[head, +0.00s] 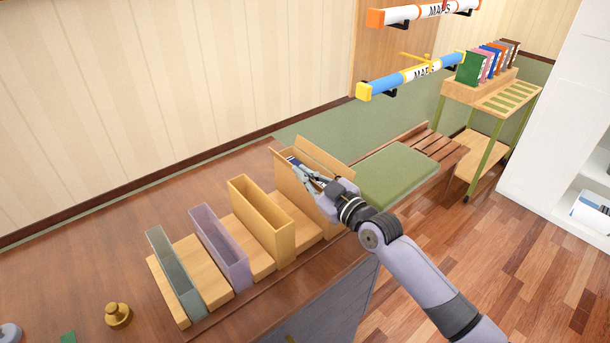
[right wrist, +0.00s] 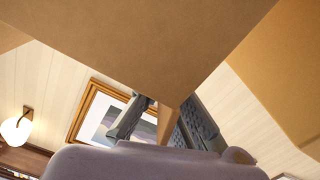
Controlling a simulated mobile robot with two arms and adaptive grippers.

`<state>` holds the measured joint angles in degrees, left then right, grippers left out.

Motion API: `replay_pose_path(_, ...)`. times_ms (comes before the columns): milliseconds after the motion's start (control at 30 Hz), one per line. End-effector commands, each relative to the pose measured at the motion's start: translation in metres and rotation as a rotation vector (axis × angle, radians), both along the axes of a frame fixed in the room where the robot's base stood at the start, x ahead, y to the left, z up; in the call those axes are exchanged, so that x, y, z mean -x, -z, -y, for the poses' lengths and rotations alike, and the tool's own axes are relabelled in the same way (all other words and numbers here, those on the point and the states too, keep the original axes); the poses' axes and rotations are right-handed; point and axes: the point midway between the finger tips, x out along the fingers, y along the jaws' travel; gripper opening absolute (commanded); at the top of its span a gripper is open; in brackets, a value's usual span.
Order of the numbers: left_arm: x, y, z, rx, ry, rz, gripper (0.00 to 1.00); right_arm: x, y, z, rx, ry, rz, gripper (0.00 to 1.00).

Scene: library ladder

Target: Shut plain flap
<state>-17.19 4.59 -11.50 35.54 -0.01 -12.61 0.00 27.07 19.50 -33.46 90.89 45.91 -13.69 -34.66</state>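A plain wood box (head: 286,180) stands at the right end of a row of slim boxes on the desk. A plain wood panel (head: 325,158), which looks like its flap, stands up along its right side. My right gripper (head: 303,170) is at the top of this box, with its fingers apart, partly between its panels. In the right wrist view a large plain panel (right wrist: 150,50) fills the top, and its lower corner shows between the two fingers (right wrist: 162,122). Whether they touch it cannot be told. My left gripper is not in view.
A yellow box (head: 262,215), a lavender box (head: 219,247) and a grey-green box (head: 175,275) stand to the left. A brass weight (head: 118,315) is on the desk (head: 80,260). A green cushioned bench (head: 397,175) is to the right. Blue map tube (head: 400,80) hangs above.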

Motion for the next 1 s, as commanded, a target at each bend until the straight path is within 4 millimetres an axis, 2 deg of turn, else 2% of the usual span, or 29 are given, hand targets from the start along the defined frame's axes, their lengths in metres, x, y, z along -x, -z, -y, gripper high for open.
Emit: replay_pose_path(1000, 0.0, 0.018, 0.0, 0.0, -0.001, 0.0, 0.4, -0.011, -0.002, 0.015, -0.449, 0.001, -0.326, 0.0)
